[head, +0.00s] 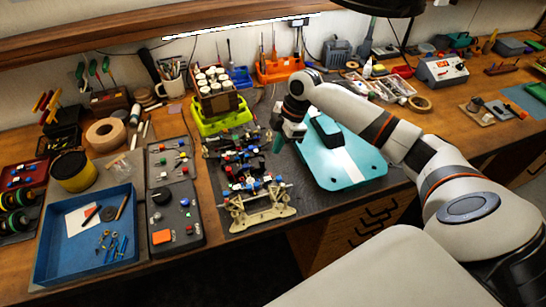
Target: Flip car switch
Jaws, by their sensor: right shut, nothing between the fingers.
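The car chassis (252,183) lies on the dark mat in the middle of the bench, an open frame with dark, red, blue and beige parts. Its switch is too small to make out. My right gripper (277,146) is shut and empty, pointing down over the right side of the chassis near its far half. I cannot tell whether the fingertips touch the chassis. The teal car body with a white stripe (346,170) lies to the right of the chassis, partly behind my right arm. My left gripper is not in view.
A blue tray (48,240) with small parts and dark panels (187,238) with knobs and buttons lie left of the chassis. A yellow-green bin (204,127) stands behind it. Tool holders line the wall. The bench's front edge runs close below the chassis.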

